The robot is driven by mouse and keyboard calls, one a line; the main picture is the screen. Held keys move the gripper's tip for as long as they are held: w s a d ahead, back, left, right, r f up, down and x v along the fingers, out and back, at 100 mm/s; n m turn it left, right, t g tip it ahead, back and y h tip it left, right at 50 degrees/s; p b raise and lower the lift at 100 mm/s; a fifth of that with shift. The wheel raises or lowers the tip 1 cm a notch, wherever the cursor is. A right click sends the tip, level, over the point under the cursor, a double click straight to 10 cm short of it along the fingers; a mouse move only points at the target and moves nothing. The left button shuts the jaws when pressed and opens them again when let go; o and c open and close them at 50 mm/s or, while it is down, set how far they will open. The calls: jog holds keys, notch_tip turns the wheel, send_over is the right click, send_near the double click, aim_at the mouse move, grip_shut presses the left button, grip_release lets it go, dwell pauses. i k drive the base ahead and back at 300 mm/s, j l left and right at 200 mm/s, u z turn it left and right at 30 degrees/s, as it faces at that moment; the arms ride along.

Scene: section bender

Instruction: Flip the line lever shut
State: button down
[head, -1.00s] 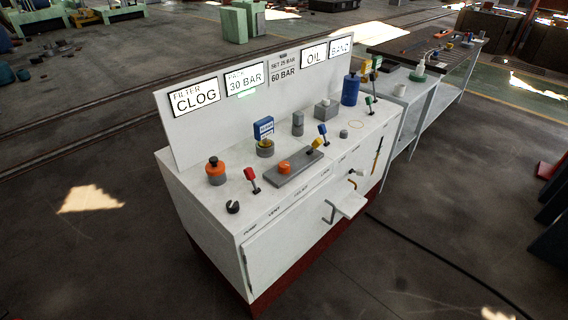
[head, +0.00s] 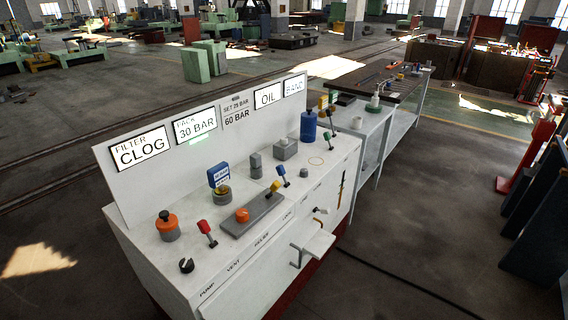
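A white control bench (head: 136,251) stands in the head view, with several small levers on its top. A red-knobbed lever (head: 205,228) is at the left, a yellow-knobbed one (head: 275,187) on a grey block in the middle, a blue-knobbed one (head: 282,173) beyond it, and a green-knobbed one (head: 327,137) near the far right end. Small black labels run along the front edge, but most are too small to read surely, so which lever is the line lever is unclear. The red, blue and green levers lean toward the left. My gripper is not in view.
The bench also bears an orange-topped knob (head: 167,226), an orange button (head: 242,215), a blue canister (head: 308,126) and a backboard with signs (head: 140,148). A grey bracket (head: 312,243) juts from the front.

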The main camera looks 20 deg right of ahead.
aim_at(280, 169)
jog(key=i+l, duration=0.3)
jog(key=l, duration=0.25)
jog(key=i+l, duration=0.25)
jog(key=l, duration=0.3)
jog(key=i+l, duration=0.3)
jog(key=l, duration=0.25)
jog(key=i+l, duration=0.3)
jog(key=l, duration=0.2)
jog(key=i+l, duration=0.25)
jog(key=l, duration=0.3)
jog(key=i+l, duration=0.3)
jog(key=l, duration=0.25)
jog(key=i+l, duration=0.3)
jog(key=l, duration=0.25)
jog(key=i+l+u, duration=0.1)
jog(key=i+l, duration=0.15)
jog(key=l, duration=0.3)
